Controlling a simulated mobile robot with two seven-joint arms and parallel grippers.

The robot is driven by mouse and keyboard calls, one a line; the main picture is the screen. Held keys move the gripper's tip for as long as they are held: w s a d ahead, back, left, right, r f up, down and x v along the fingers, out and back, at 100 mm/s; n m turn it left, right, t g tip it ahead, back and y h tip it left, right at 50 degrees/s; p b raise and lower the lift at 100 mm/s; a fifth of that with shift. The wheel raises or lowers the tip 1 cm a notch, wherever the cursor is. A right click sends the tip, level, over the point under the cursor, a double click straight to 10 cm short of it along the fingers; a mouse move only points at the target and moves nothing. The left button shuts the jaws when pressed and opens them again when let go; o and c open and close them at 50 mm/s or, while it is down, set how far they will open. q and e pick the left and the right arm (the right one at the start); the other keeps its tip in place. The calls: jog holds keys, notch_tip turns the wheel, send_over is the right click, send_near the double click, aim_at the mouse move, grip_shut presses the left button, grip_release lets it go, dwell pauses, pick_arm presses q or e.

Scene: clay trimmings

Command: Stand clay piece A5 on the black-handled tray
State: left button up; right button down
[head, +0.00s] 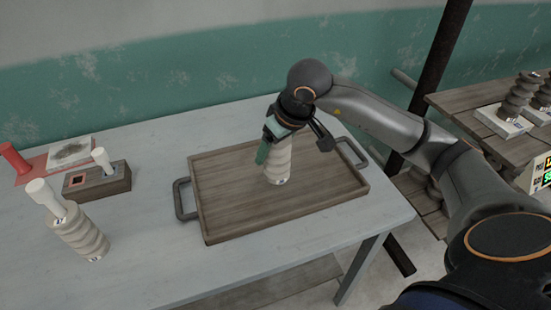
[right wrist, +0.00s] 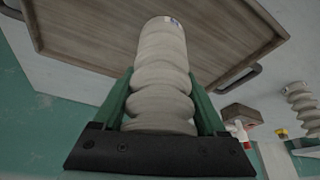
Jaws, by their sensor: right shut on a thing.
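My right gripper (head: 268,138) is shut on a pale, ribbed clay piece (head: 278,160), its green fingers on either side of the upper part. The piece is upright over the middle of the wooden tray (head: 230,205) with black handles. A small label shows low on the piece, too small to read. I cannot tell if its base touches the tray. In the right wrist view the clay piece (right wrist: 161,75) sits between the green fingers (right wrist: 160,105), with the tray (right wrist: 90,25) beyond its far end. My left gripper is not in view.
Another pale ribbed piece (head: 80,235) stands on the pale table (head: 150,280) left of the tray. A wooden block (head: 110,182) with a white-handled tool, a stamp pad and a red-handled tool lie behind it. Dark ribbed pieces (head: 515,100) stand on a table at right.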

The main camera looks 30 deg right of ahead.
aim_at(276, 157)
jog(key=shift+w+d+f, duration=0.15)
jog(key=shift+d+f, duration=0.05)
jog(key=shift+f, duration=0.8)
jog(key=shift+w+d+f, duration=0.1)
jog(key=shift+d+f, duration=0.05)
jog(key=shift+f, duration=0.8)
jog(key=shift+f, duration=0.15)
grip_release()
jog(key=shift+s+r, duration=0.1)
jog(key=shift+r, duration=0.3)
jog(key=v, duration=1.1)
jog(key=shift+s+r+p, duration=0.2)
jog(key=shift+p, duration=0.25)
